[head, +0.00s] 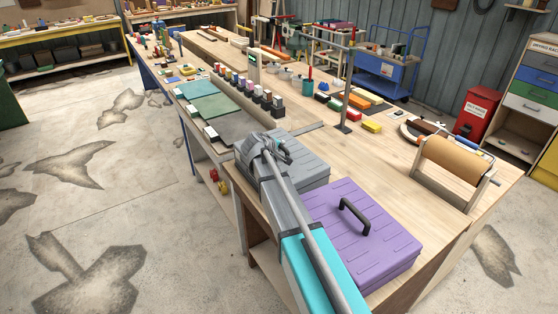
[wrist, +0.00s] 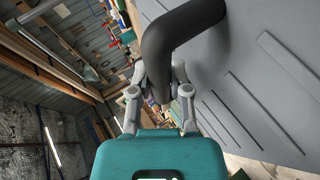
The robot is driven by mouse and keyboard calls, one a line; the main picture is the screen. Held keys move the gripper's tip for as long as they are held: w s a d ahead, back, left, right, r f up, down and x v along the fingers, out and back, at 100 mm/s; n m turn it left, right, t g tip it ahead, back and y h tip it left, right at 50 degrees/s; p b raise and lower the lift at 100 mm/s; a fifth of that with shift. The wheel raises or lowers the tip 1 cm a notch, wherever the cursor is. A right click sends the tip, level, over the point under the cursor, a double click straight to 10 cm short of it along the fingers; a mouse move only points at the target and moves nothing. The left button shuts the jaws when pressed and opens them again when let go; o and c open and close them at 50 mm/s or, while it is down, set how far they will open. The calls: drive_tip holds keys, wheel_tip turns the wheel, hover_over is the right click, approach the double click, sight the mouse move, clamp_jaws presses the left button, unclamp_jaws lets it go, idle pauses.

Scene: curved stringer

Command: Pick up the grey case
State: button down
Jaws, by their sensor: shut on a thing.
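The grey case (head: 302,171) lies on the workbench behind a purple case, partly hidden by my arm in the head view. Its ribbed grey face fills the right of the wrist view (wrist: 262,75). My gripper (head: 281,152) is at the case's dark handle. In the wrist view my gripper (wrist: 163,88) is shut on the thick dark handle (wrist: 180,40), with a finger on each side of it. In the head view the case appears to rest flat on the bench; I cannot tell whether it is lifted at all.
The purple case (head: 365,230) with a black handle sits directly in front of the grey case. A roll of brown paper (head: 455,165) stands to the right on the workbench (head: 408,192). A metal post (head: 347,95) and a row of small bottles (head: 245,85) stand behind.

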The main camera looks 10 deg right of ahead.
drive_tip(key=shift+r, duration=0.15)
wheel_tip(320, 180, up, 10)
drive_tip(key=p, duration=1)
drive_tip(key=shift+f, duration=0.25)
drive_tip(key=shift+r, duration=0.15)
idle(0.7)
